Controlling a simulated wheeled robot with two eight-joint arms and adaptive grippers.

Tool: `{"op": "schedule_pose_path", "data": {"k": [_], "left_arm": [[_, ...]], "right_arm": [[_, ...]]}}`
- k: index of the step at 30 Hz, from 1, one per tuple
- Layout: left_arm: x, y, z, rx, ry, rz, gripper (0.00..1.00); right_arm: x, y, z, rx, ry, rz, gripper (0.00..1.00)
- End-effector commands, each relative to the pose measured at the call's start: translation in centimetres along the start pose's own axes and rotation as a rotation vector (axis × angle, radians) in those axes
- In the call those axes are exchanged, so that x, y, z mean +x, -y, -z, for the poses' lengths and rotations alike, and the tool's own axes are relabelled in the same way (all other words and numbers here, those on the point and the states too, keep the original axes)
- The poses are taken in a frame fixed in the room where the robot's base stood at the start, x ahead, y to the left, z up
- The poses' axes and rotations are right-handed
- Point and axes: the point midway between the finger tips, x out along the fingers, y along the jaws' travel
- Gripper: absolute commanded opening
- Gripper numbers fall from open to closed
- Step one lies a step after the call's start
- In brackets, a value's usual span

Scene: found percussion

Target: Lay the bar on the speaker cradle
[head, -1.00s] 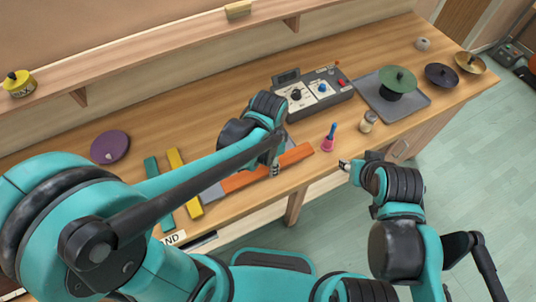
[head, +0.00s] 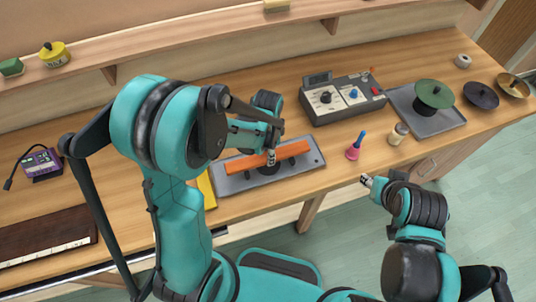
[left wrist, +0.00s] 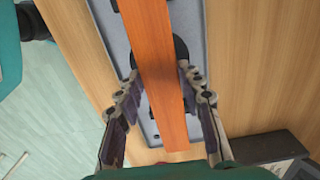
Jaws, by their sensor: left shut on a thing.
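The orange bar (head: 240,163) is long and flat-sided. My left gripper (head: 271,157) is shut on it near its middle. In the left wrist view the bar (left wrist: 160,75) runs lengthwise between the two fingers (left wrist: 160,110). Below the bar is the speaker cradle, a black round piece (head: 268,169) on a grey tray (head: 236,186). The bar lies along the tray and crosses over the black piece, which it partly hides. I cannot tell whether they touch. My right gripper (head: 367,181) is apart, off the table's front edge; its finger opening is too small to read.
A grey control box (head: 340,98) stands behind and to the right. A pink and blue bell (head: 355,146) and a small jar (head: 398,134) are right of the tray. A yellow bar (head: 207,190) lies close to its left. A green cymbal (head: 434,93) stands farther right.

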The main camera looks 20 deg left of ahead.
Motion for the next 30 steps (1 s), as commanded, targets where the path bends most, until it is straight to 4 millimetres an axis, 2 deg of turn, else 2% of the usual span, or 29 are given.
{"op": "schedule_pose_path", "data": {"k": [18, 19, 21, 30], "left_arm": [[1.3, 0.0, 0.0, 0.0, 0.0, 0.0, 0.03], [1.3, 0.0, 0.0, 0.0, 0.0, 0.0, 0.4], [1.1, 0.0, 0.0, 0.0, 0.0, 0.0, 0.58], [1.1, 0.0, 0.0, 0.0, 0.0, 0.0, 0.58]], "right_arm": [[1.0, 0.0, -0.7, 0.0, 0.0, 0.0, 0.4], [1.0, 0.0, -0.7, 0.0, 0.0, 0.0, 0.4], [0.9, 0.0, -0.6, 0.0, 0.0, 0.0, 0.4], [0.8, 0.0, -0.6, 0.0, 0.0, 0.0, 0.4]]}}
